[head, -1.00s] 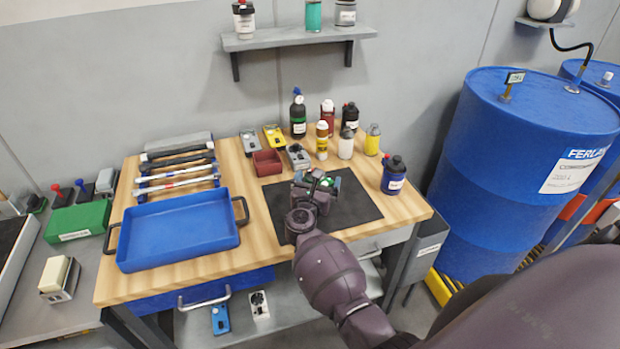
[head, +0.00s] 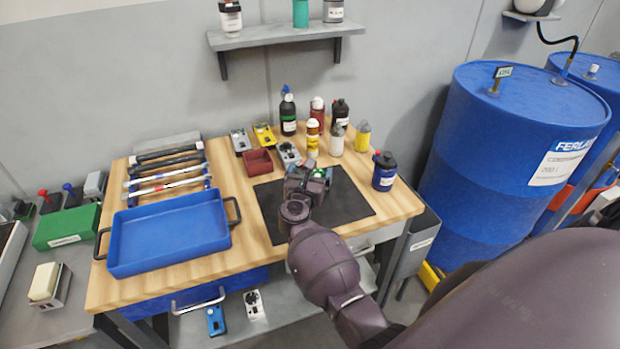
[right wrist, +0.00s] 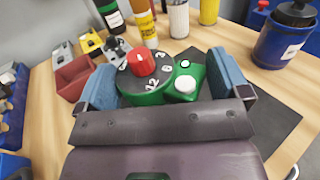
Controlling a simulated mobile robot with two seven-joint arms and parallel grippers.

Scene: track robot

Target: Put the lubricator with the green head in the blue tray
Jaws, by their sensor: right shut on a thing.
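The lubricator with the green head (right wrist: 150,95) is between the blue fingers of my right gripper (right wrist: 168,82) in the right wrist view. It has a red knob on a numbered black dial and a white cap; its body below the head is hidden. In the head view my right gripper (head: 310,178) is over the black mat (head: 348,202), mostly hiding the lubricator. I cannot tell whether it touches the mat. The blue tray (head: 170,232) is empty, on the left of the bench. My left gripper is not in view.
Several bottles stand behind the mat, including a black one with a blue tip (head: 288,112). A dark blue bottle (head: 384,172) stands to the right. A red bin (head: 258,163) sits between tray and mat. Rods on a rack (head: 165,170) lie behind the tray.

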